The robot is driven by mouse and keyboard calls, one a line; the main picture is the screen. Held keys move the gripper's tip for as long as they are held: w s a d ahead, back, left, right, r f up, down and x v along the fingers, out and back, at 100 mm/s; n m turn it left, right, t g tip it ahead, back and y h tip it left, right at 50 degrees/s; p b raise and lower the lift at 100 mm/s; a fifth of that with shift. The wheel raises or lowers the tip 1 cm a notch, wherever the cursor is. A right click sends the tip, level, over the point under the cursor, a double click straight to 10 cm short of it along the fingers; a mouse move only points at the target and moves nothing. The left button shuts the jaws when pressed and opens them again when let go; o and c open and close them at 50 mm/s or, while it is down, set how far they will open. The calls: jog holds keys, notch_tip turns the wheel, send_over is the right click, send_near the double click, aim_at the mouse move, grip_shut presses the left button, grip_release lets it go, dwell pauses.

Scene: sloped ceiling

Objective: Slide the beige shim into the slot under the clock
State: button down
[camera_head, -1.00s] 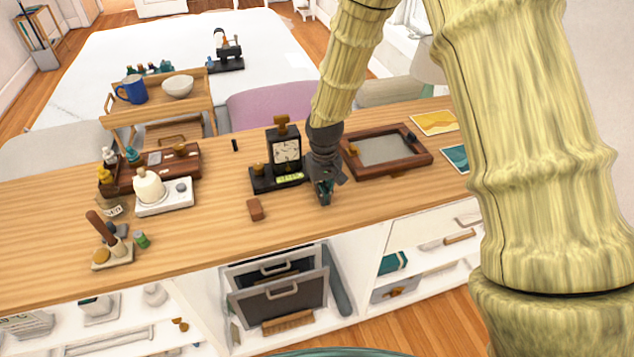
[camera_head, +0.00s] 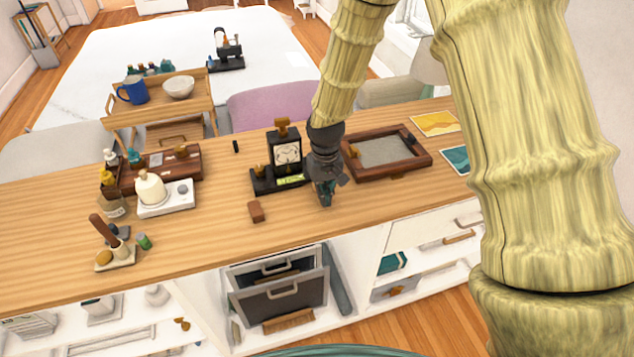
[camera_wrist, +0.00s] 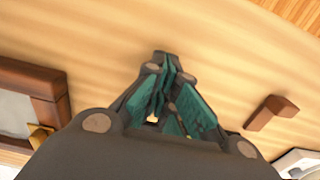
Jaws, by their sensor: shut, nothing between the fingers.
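The black clock (camera_head: 286,152) with a pale dial stands upright on a dark base (camera_head: 264,186) on the wooden counter. A yellow-green strip shows low on its front; I cannot make out the slot clearly. A small reddish-brown block (camera_head: 256,212) lies on the counter in front of the clock, and it also shows in the wrist view (camera_wrist: 271,113). I cannot pick out a beige shim for sure. My gripper (camera_head: 326,201) is low over the counter, right of the clock and apart from the block. Its teal-padded fingers (camera_wrist: 165,75) are shut and empty.
A brown framed tray (camera_head: 420,163) lies just right of my gripper. A white device (camera_head: 167,200) and a dark wooden box (camera_head: 182,165) stand to the left. Bare counter lies around the block and along the front edge.

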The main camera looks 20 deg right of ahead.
jog(key=shift+s+r+p, duration=0.3)
jog(key=shift+r+p, duration=0.3)
jog(key=shift+r, duration=0.2)
jog(key=shift+s+r+p, duration=0.25)
jog(key=shift+r+p, duration=0.3)
jog(key=shift+r, duration=0.3)
jog(key=shift+s+r+p, duration=0.3)
jog(key=shift+r+p, duration=0.3)
jog(key=shift+r, duration=0.2)
